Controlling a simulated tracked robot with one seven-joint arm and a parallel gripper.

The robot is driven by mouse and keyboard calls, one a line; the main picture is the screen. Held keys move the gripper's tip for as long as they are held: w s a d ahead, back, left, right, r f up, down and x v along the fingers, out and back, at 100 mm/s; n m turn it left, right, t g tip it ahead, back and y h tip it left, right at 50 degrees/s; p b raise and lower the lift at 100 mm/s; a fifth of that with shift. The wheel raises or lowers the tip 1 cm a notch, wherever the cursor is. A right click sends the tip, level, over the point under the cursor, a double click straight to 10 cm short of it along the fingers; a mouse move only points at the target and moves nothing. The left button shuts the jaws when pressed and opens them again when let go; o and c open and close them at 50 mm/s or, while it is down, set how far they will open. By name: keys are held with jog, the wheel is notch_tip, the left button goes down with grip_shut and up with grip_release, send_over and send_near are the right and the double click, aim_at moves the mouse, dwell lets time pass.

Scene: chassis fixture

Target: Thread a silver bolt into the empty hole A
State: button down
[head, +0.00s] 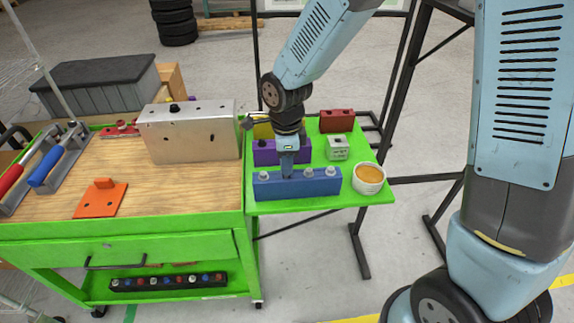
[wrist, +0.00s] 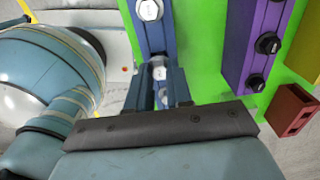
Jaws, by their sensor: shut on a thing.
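The blue block (head: 325,186) lies on the green side shelf with several silver bolts standing in its top. In the wrist view the blue block (wrist: 158,38) runs up from between my fingers, with one free silver bolt (wrist: 150,9) near the top edge. My gripper (head: 287,174) points down onto the blue block. In the wrist view my gripper (wrist: 161,90) is shut on a silver bolt (wrist: 159,70) at the block; whether it is still seated cannot be told. The metal chassis box (head: 190,140) has several top holes and a black bolt (head: 174,107); no hole A label is readable.
Behind the blue block are a purple block (head: 265,152) with black bolts and a red block (head: 337,121). An orange bracket (head: 101,199) lies on the wooden top (head: 160,195).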

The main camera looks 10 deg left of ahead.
jog(key=shift+r, duration=2.65)
jog(key=shift+s, duration=0.1)
